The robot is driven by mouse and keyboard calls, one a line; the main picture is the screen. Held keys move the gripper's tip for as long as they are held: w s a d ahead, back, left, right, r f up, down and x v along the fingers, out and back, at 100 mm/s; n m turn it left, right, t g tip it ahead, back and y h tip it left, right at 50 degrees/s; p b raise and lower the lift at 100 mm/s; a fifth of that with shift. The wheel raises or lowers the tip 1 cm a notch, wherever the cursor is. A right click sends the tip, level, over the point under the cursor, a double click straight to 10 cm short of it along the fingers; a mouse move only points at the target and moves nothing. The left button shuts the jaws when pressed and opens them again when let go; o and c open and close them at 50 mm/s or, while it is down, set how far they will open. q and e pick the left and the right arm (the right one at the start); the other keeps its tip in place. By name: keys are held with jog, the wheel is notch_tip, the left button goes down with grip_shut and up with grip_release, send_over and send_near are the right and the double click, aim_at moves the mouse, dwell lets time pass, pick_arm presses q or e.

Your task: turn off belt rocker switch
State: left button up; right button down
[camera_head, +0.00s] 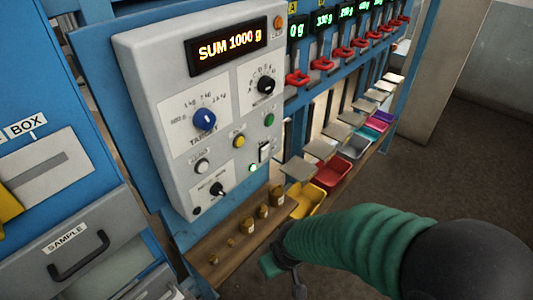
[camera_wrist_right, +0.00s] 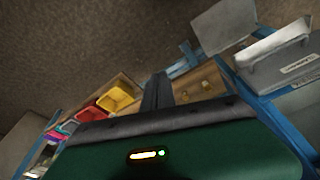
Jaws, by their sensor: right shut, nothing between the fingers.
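A grey control box (camera_head: 160,120) on a blue frame carries a small rocker switch (camera_head: 264,152), pale with a dark surround, low on its right side. A lit green lamp (camera_head: 253,168) is just below and left of the switch. The switch's position is too small to tell. My right gripper (camera_head: 284,259) is below the box, in front of the wooden shelf and apart from the switch. In the right wrist view the dark fingers (camera_wrist_right: 157,92) are shut and empty. The switch does not show in that view. My left gripper is not in view.
The box has a display reading "SUM 1000 g" (camera_head: 229,47), a blue knob (camera_head: 204,120) and black knobs. Brass weights (camera_head: 262,211) stand on the shelf. Coloured trays (camera_head: 306,199) and red chutes (camera_head: 297,78) run off right. A SAMPLE drawer (camera_head: 70,250) is at left.

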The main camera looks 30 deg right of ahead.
aim_at(265, 153)
jog(key=w+d+r+t+h+b, duration=0.1)
jog(key=w+d+t+b, duration=0.45)
jog(key=w, duration=0.55)
jog(key=w+d+r+t+h+b, duration=0.3)
jog(key=w+d+r+t, duration=0.3)
jog(key=d+r, duration=0.4)
jog(key=shift+d+r+n+h, duration=0.25)
jog(key=shift+n+h, duration=0.05)
jog(key=shift+h, duration=0.4)
jog(key=shift+w+t, duration=0.15)
jog(key=shift+t, duration=0.1)
jog(key=w+a+p, duration=0.2)
jog(key=w+a, duration=0.1)
jog(key=w, duration=0.5)
jog(key=shift+a+r, duration=0.25)
jog(key=shift+r, duration=0.2)
jog(key=shift+r+p, duration=0.1)
jog(key=shift+p, duration=0.2)
